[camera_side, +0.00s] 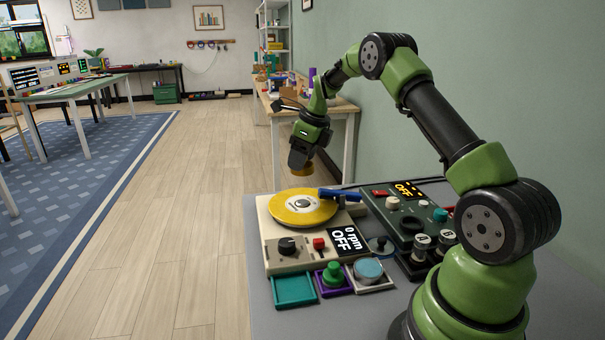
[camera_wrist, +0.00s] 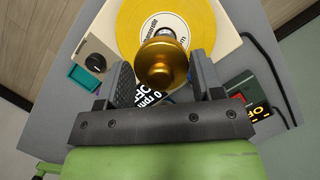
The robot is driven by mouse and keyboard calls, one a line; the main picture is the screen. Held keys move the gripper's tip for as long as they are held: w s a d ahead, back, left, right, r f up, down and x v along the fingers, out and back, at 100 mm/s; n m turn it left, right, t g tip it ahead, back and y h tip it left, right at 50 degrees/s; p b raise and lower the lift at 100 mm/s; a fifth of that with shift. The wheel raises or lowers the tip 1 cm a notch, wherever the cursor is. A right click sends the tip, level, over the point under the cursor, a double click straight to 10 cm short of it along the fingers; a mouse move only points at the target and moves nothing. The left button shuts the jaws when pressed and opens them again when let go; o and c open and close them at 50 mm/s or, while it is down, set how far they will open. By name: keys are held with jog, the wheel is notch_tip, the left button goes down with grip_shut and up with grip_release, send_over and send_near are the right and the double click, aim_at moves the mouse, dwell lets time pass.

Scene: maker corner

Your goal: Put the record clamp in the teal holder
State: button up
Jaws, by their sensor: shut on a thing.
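My gripper (camera_side: 303,150) is shut on the record clamp (camera_wrist: 162,60), a shiny gold, round knob-shaped piece. In the wrist view the clamp sits between the two dark fingers (camera_wrist: 163,76). In the side view the clamp (camera_side: 304,170) hangs under the gripper, above and behind the turntable's far edge. The teal holder (camera_side: 294,290) is a shallow square tray in front of the turntable at its left corner. It looks empty. It also shows at the left in the wrist view (camera_wrist: 84,78).
The cream turntable (camera_side: 276,250) carries a yellow record (camera_side: 290,212) and a blue tonearm (camera_side: 340,194); its display reads 0 rpm OFF. Beside the teal holder are a purple holder with a green knob (camera_side: 333,272) and a pale holder with a blue-grey puck (camera_side: 368,269). A dark control box (camera_side: 400,220) stands right.

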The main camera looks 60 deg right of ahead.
jog(key=s+a+f+n+g+y, duration=0.1)
jog(key=s+a+f+n+g, duration=0.1)
jog(key=s+a+n, duration=0.4)
jog(key=s+a+f+n+g, duration=0.1)
jog(key=a+f+n+g, duration=0.1)
jog(key=a+n, duration=0.65)
jog(key=s+a+f+n+g+y, duration=0.1)
jog(key=s+a+f+n, duration=0.1)
jog(key=s+a+n, duration=0.5)
jog(key=shift+n, duration=0.85)
jog(key=shift+w+d+f, duration=0.2)
jog(key=shift+w+f, duration=0.3)
jog(key=shift+f, duration=0.65)
jog(key=shift+w+d+f, duration=0.2)
jog(key=shift+w+f, duration=0.35)
jog(key=shift+f, duration=0.55)
jog(key=shift+w+d+f, duration=0.2)
jog(key=shift+w+f, duration=0.3)
jog(key=shift+f, duration=0.65)
jog(key=shift+f, duration=0.4)
jog(key=o, duration=1.1)
jog(key=shift+f, duration=0.1)
jog(key=shift+o, duration=0.2)
notch_tip(320, 180, up, 7)
